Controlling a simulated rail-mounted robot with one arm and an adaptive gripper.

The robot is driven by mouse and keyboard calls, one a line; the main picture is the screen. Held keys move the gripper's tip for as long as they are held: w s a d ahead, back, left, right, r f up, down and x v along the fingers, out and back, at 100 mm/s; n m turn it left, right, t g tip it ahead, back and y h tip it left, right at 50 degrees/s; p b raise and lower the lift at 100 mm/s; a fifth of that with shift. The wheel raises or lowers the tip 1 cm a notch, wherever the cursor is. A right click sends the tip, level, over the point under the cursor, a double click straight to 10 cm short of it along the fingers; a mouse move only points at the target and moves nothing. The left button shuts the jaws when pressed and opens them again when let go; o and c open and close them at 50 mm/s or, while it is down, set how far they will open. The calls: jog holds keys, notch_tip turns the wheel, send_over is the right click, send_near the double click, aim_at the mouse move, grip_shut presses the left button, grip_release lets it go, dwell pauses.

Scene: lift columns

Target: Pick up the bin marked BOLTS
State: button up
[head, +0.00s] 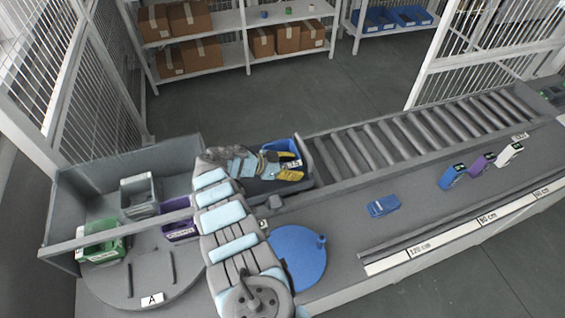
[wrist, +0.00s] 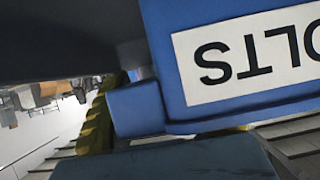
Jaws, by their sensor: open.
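The blue bin (head: 280,145) sits at the near end of the roller conveyor in the head view, partly hidden by my gripper. In the wrist view the bin (wrist: 240,115) fills the upper right, close to the camera. Its white label is upside down and cut off, with the letters OLTS showing. My gripper (head: 294,167) is open, with yellow fingertips at the near side of the bin. In the wrist view one yellow-ridged finger shows beside a blue projection of the bin. I cannot tell whether the fingers touch the bin.
Green (head: 101,246), grey (head: 139,194) and purple (head: 180,228) bins stand at left by the turntable marked A (head: 152,299). A blue disc (head: 299,257) lies right of my arm. A blue item (head: 383,206) lies on the counter. The conveyor rollers (head: 420,135) are clear.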

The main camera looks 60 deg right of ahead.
grip_shut()
jog(key=shift+r, duration=0.15)
